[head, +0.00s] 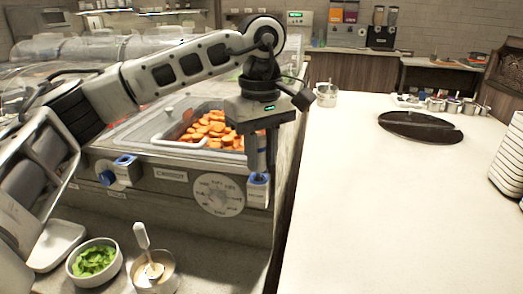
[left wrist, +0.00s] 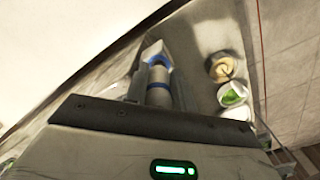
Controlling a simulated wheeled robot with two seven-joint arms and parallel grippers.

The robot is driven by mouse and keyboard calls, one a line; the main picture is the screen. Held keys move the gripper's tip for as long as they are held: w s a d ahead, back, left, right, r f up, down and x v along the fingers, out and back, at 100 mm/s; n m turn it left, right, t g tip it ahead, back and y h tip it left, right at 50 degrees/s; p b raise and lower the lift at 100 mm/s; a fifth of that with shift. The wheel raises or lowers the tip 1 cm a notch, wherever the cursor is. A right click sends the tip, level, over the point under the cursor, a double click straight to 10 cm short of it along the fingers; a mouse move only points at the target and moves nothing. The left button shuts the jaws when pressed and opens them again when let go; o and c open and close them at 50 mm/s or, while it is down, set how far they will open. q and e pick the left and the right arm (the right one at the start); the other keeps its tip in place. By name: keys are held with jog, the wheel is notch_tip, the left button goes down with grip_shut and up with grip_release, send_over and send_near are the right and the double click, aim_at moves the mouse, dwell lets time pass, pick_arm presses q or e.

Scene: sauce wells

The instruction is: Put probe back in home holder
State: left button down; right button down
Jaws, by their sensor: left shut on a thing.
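My left gripper (head: 262,165) points down at the right front corner of the carrot well. It is shut on the probe, a grey cylinder with a blue band (left wrist: 158,92), seen in the left wrist view. In the head view the fingers mostly hide the probe. A white holder with a blue top (head: 258,192) is directly below the fingertips; it also shows beyond the probe in the left wrist view (left wrist: 153,50). I cannot tell how deep the probe sits in it. Another blue and white holder (head: 124,170) is at the well's left front. My right gripper is out of view.
A well of orange carrot pieces (head: 213,130) is behind the gripper, above a dial (head: 217,195). A bowl of greens (head: 93,262) and a cup with a utensil (head: 153,272) stand lower left. The white counter (head: 400,220) at right is largely clear.

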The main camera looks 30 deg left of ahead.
pick_arm(q)
jog(key=shift+f+b, duration=0.45)
jog(key=shift+f, duration=0.3)
jog(key=c, duration=1.1)
grip_release()
